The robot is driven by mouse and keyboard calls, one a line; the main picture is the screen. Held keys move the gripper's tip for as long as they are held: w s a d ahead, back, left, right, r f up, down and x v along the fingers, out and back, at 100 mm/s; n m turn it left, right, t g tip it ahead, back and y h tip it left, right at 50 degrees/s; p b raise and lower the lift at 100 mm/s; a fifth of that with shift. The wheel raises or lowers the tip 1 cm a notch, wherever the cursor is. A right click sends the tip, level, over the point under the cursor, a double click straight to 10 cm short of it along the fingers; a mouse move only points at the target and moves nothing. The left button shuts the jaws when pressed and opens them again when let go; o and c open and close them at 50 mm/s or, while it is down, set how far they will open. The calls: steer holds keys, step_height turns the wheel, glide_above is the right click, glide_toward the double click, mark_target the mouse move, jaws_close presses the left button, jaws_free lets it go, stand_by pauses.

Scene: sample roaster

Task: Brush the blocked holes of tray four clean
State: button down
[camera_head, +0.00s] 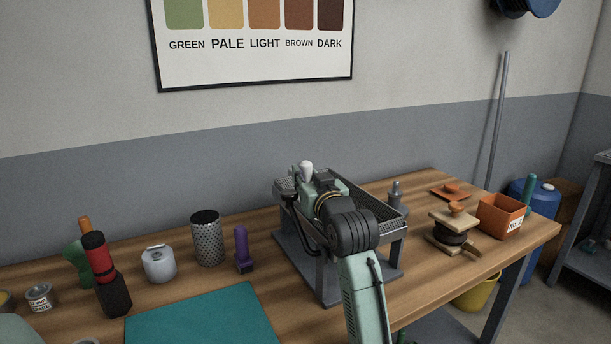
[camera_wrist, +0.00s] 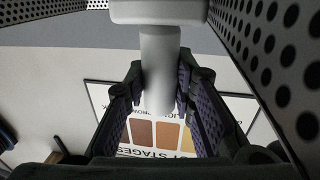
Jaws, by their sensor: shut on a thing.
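A perforated metal tray (camera_head: 388,212) sits on a dark grey stand (camera_head: 328,278) on the bench. Its perforated wall fills the right of the wrist view (camera_wrist: 272,62). My gripper (camera_head: 308,184) is at the tray's left part, and my arm hides much of the tray floor. In the wrist view my gripper (camera_wrist: 158,95) is shut on a pale grey-white brush-like thing (camera_wrist: 160,55) with a round stem and wide end. Its white end (camera_head: 306,168) shows above my gripper in the head view. No bristles, blocked holes or tray number can be made out.
A perforated cylinder (camera_head: 207,240), a purple-handled tool (camera_head: 242,250) and a grey canister (camera_head: 159,264) stand left of the stand. A teal mat (camera_head: 205,315) lies in front. An orange bin (camera_head: 502,216) and wooden-topped piece (camera_head: 455,228) stand at right.

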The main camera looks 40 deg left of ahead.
steer(key=shift+w+d+f+p, duration=0.15)
steer(key=shift+w+d, duration=0.3)
steer(key=shift+w, duration=0.65)
steer(key=shift+w+d+r+p, duration=0.15)
steer(key=shift+w+d, duration=0.35)
steer(key=shift+w, duration=0.65)
steer(key=shift+w+d+f+p, duration=0.15)
steer(key=shift+w+d, duration=0.3)
steer(key=shift+w, duration=0.65)
step_height(320, 180, up, 6)
steer(key=p, duration=0.4)
steer(key=shift+s+r+p, duration=0.15)
steer(key=shift+r+p, duration=0.1)
steer(key=shift+p, duration=0.05)
steer(key=shift+a, duration=0.1)
step_height(320, 180, up, 3)
steer(key=shift+f+p, duration=0.1)
steer(key=shift+p, duration=0.95)
